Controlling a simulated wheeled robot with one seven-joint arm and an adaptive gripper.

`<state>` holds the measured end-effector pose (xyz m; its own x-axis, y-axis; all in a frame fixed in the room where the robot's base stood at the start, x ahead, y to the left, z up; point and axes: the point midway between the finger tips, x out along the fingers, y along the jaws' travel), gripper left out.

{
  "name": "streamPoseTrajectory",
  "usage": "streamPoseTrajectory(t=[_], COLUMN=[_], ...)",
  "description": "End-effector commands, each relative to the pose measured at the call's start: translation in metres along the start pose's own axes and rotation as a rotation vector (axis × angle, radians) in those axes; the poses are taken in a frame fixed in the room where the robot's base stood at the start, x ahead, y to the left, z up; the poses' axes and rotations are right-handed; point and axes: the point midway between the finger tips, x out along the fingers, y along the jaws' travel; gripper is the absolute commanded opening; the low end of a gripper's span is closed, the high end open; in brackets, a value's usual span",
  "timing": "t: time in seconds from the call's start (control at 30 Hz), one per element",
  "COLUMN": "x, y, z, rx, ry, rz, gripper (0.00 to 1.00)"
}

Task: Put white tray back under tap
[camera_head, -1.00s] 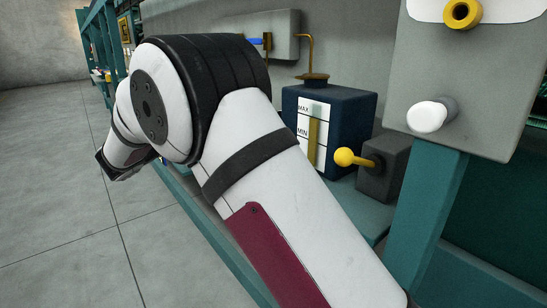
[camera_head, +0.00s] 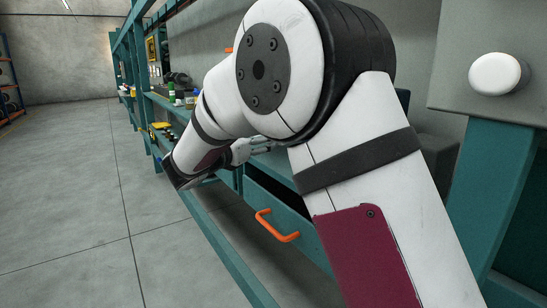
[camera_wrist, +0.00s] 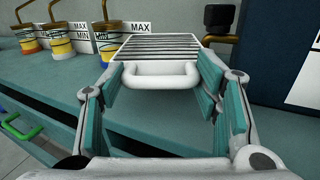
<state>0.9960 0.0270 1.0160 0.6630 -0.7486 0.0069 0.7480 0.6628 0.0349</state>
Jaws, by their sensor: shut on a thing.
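In the wrist view the white tray (camera_wrist: 160,43), with a dark-slotted top and a looped front handle, is directly ahead. My gripper (camera_wrist: 160,78) is shut on it, with teal-padded fingers on both sides of the handle. The tray appears level, over or on the teal shelf; I cannot tell whether it touches. A brown tap (camera_wrist: 104,12) stands just left of the tray, above a white-and-yellow cup (camera_wrist: 106,44). In the head view my gripper (camera_head: 252,148) shows small past my forearm, and the tray is hidden.
More brown taps and coloured cups (camera_wrist: 60,42) stand at the left in the wrist view. A drawer with an orange handle (camera_head: 277,226) juts below the bench. Floor at left (camera_head: 70,190) is clear.

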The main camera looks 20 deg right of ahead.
Motion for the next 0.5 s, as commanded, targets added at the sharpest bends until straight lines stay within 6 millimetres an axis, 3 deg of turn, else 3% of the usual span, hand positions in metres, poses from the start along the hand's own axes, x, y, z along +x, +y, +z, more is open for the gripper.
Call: streamPoseTrajectory(t=[0.1,0.4,0.5], x=[0.009,0.020,0.020], y=[-0.016,-0.035,-0.035], z=[-0.001,-0.002,-0.021], rx=[0.001,0.000,-0.002], ry=[-0.001,-0.002,0.000], rz=[0.000,-0.001,0.000], gripper=[0.13,0.13,0.13])
